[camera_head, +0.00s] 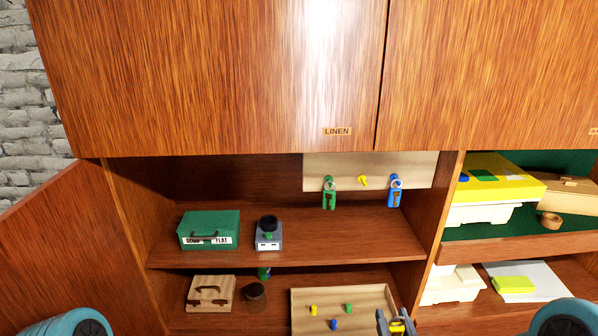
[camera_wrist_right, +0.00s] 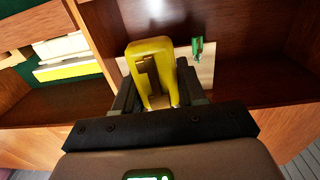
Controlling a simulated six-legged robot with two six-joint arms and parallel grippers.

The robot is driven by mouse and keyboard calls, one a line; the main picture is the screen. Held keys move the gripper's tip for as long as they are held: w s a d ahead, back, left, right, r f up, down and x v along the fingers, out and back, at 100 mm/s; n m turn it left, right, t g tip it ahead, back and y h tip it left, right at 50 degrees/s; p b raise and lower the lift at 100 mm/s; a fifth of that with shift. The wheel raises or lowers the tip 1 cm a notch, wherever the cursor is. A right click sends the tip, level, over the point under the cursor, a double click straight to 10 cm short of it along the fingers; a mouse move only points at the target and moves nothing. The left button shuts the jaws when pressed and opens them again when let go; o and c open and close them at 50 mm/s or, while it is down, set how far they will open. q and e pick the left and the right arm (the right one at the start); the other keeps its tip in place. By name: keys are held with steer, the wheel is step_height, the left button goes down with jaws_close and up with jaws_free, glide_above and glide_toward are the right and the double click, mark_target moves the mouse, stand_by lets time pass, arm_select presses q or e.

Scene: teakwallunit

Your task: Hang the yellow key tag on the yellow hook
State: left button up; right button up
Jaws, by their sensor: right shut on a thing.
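My right gripper (camera_head: 398,325) is shut on the yellow key tag (camera_head: 397,327) at the bottom of the head view, in front of the lower shelf. In the right wrist view the yellow key tag (camera_wrist_right: 152,65) stands up between the fingers (camera_wrist_right: 155,95), with a dark slot-like mark on its face. The yellow hook (camera_head: 363,181) is on the pale board (camera_head: 425,172) at the back of the upper shelf and looks bare. It sits between a green tag (camera_head: 329,194) and a blue tag (camera_head: 395,192), both hanging. My left gripper is out of view.
A green box (camera_head: 209,230) and a grey box with a dark round top (camera_head: 268,236) stand on the upper shelf. Below are a wooden box (camera_head: 210,294) and a tray (camera_head: 300,320) with small coloured pieces. The upper shelf's right half is clear.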

steer(key=shift+s+f, duration=0.1)
steer(key=shift+f, duration=0.3)
steer(key=w+f+m+h+b, duration=0.15)
steer(key=w+f+b, duration=0.35)
steer(key=w, duration=0.5)
steer(key=w+a+r+n+y+b, duration=0.1)
steer(key=w+a+r+b, duration=0.1)
steer(key=a+b, duration=0.3)
steer(key=w+a+r+n+y+b, duration=0.1)
steer(key=w+a+r+b, duration=0.1)
steer(key=a+b, duration=0.4)
steer(key=shift+w+a+r+y, duration=0.35)
steer(key=shift+a+r, duration=0.55)
steer(key=shift+a, duration=0.2)
steer(key=shift+w, duration=0.1)
